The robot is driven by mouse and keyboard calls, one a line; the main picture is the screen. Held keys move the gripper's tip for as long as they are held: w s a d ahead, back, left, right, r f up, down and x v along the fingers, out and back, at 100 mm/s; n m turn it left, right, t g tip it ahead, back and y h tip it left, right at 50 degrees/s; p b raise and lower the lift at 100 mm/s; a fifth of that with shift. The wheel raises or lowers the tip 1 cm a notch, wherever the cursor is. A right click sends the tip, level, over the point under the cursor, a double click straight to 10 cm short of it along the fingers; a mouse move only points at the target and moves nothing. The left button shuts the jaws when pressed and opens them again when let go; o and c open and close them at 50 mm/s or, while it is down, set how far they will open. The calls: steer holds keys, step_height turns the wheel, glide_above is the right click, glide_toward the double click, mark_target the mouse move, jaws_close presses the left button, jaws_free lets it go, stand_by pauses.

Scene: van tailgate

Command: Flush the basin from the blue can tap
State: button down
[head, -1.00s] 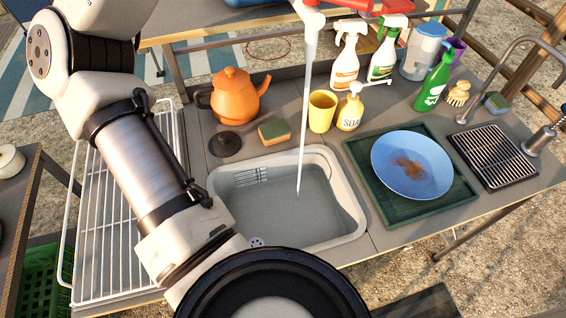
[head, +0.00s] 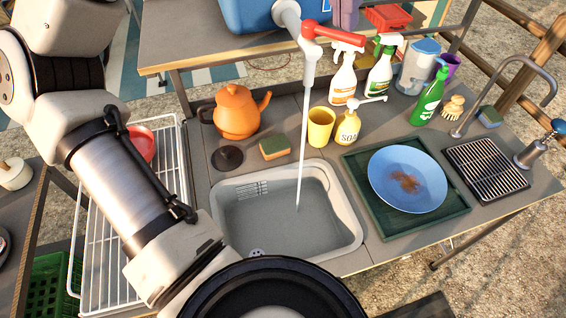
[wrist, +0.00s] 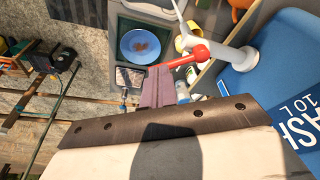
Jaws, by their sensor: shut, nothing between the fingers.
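The blue can (head: 250,12) stands on the raised shelf, partly cut off by the top edge. Its white tap has a red lever (head: 335,36) pointing right. A thin stream of water (head: 302,140) runs from the spout into the grey basin (head: 348,238), whose drain shows at the near side. In the wrist view the can (wrist: 240,85) is at right and the lever (wrist: 186,57) points left. My gripper (wrist: 160,72) is shut and empty, its mauve fingers just beside the lever. Whether they touch it I cannot tell.
A blue plate (head: 407,178) with a brown stain lies on a green tray (head: 385,228). An orange kettle (head: 237,112), a sponge (head: 274,147), a yellow cup (head: 320,127), a soap bottle (head: 348,127) and spray bottles (head: 380,75) stand behind the basin. A wire rack (head: 105,270) is at left.

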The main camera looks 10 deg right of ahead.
steer(key=shift+s+a, duration=0.55)
steer(key=shift+s, duration=0.1)
step_height(320, 180, down, 5)
steer(key=b, duration=0.2)
steer(key=shift+r+b, duration=0.2)
steer(key=shift+b, duration=0.2)
steer(key=shift+w, duration=0.1)
stand_by(2.0)
steer(key=shift+w+d+p, duration=1)
steer(key=shift+w+p, duration=0.15)
steer(key=shift+w, duration=1.55)
step_height(320, 180, up, 6)
steer(key=shift+s, duration=0.45)
